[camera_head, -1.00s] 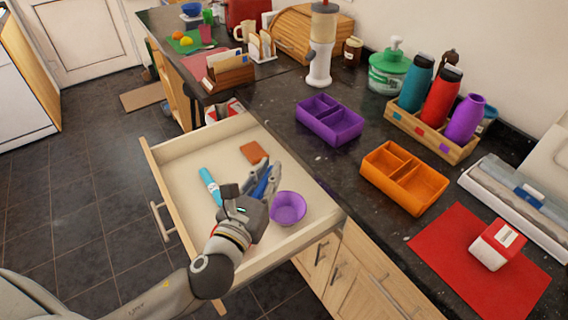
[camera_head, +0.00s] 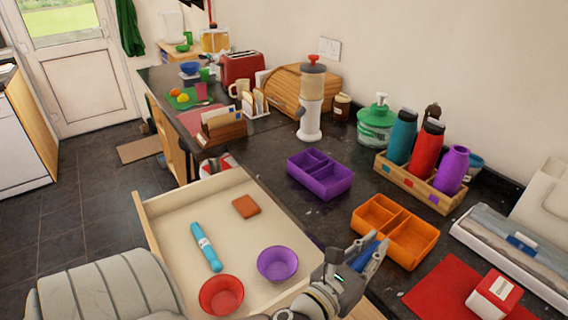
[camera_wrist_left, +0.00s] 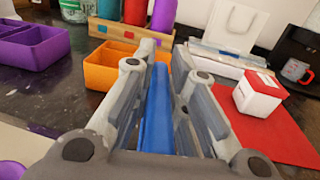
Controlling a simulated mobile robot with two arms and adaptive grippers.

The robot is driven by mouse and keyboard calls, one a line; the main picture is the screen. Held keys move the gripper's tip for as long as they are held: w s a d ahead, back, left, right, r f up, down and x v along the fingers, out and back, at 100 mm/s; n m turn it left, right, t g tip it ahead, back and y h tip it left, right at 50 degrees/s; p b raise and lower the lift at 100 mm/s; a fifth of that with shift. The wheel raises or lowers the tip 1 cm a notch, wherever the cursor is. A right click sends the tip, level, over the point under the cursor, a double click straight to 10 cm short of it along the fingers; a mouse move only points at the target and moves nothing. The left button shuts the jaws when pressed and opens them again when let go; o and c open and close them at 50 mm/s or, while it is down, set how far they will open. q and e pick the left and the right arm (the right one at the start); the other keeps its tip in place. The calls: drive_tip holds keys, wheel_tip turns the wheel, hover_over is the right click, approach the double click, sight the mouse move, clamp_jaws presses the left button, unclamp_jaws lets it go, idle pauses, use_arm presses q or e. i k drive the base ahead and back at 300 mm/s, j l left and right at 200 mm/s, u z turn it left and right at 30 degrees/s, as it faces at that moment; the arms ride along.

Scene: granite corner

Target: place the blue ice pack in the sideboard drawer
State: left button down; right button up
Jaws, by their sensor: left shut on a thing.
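My left gripper (camera_head: 362,260) is shut on the blue ice pack (camera_head: 365,251). It holds the pack above the front edge of the counter, just in front of the orange divided tray (camera_head: 405,231). The blue ice pack also shows between the fingers in the left wrist view (camera_wrist_left: 158,110). The open sideboard drawer (camera_head: 176,226) is to the left of the gripper. In it are a blue-cyan tube (camera_head: 206,246), a brown-orange block (camera_head: 246,207), a purple bowl (camera_head: 277,264) and a red bowl (camera_head: 221,295). My right gripper is not in view.
A purple divided tray (camera_head: 320,175) stands on the dark counter. A crate (camera_head: 419,181) of bottles stands behind the orange tray. A red mat (camera_head: 447,293) with a red and white box (camera_head: 493,296) lies at the right. The drawer's back left floor is bare.

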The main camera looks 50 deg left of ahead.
sight(258, 240)
drive_tip(key=j+z, duration=0.25)
drive_tip(key=z, duration=0.15)
drive_tip(key=k+j+z, duration=0.1)
drive_tip(key=j+z, duration=0.25)
drive_tip(key=k+j+z, duration=0.1)
drive_tip(key=z, duration=0.3)
drive_tip(key=k+j+z, duration=0.15)
drive_tip(key=z, duration=0.25)
drive_tip(key=k+j+z, duration=0.25)
drive_tip(key=k+j, duration=0.45)
drive_tip(key=k+j+z, duration=0.2)
drive_tip(key=k+j, duration=0.35)
drive_tip(key=k, duration=0.15)
